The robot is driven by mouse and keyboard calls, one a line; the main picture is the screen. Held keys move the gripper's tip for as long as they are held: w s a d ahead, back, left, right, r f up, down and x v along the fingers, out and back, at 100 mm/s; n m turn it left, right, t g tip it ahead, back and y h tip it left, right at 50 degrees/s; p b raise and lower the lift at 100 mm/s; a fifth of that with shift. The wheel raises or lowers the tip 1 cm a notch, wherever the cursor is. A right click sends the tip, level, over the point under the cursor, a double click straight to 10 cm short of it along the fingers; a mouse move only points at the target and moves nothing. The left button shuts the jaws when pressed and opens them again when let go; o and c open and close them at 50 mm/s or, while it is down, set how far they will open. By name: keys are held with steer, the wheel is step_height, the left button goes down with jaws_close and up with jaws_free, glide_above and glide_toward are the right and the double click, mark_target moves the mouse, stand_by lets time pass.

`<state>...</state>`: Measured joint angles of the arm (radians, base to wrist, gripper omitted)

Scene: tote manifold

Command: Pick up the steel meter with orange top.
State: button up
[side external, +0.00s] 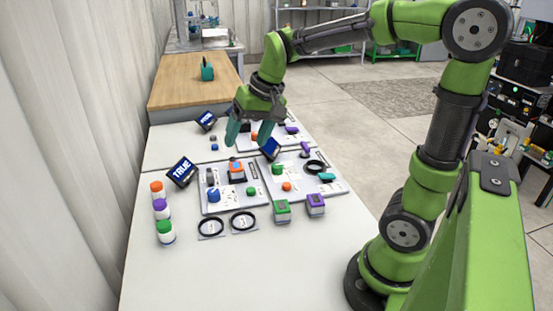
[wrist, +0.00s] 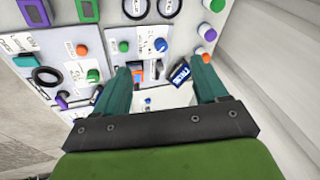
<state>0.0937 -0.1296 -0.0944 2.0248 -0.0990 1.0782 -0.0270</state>
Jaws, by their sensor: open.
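The steel meter with orange top (side external: 237,171) is a small boxy unit standing on the left grey panel in the side external view. In the wrist view its orange top (wrist: 137,75) shows beside the left finger, which seems to hide part of it. My gripper (side external: 247,140) points down with teal fingers, above and just behind the meter. In the wrist view my gripper (wrist: 160,66) is open, with nothing held between its fingers.
A green-topped meter (side external: 282,210) and a purple-topped meter (side external: 316,205) stand in front of the panels. A blue knob (side external: 213,195) is on the same panel. White jars with coloured caps (side external: 162,207) line the left. A tilted "TRUE" display (side external: 182,172) stands nearby.

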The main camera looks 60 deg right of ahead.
steer(key=w+d+f+m+g+h, duration=0.15)
steer(key=w+d+f+g, duration=0.3)
steer(key=w+d, duration=0.9)
steer(key=m, duration=0.1)
glide_above(236, 165)
steer(key=shift+t, duration=0.25)
steer(key=f, duration=0.9)
steer(key=shift+w+a+f, duration=0.2)
steer(key=shift+w+f, duration=0.05)
steer(key=shift+f, duration=0.15)
steer(key=shift+s+d+f, duration=0.1)
steer(key=shift+s+f, duration=0.05)
steer(key=shift+f, duration=1.2)
steer(key=shift+s+f, duration=0.15)
steer(key=shift+f, duration=1.15)
steer(key=c, duration=1.3)
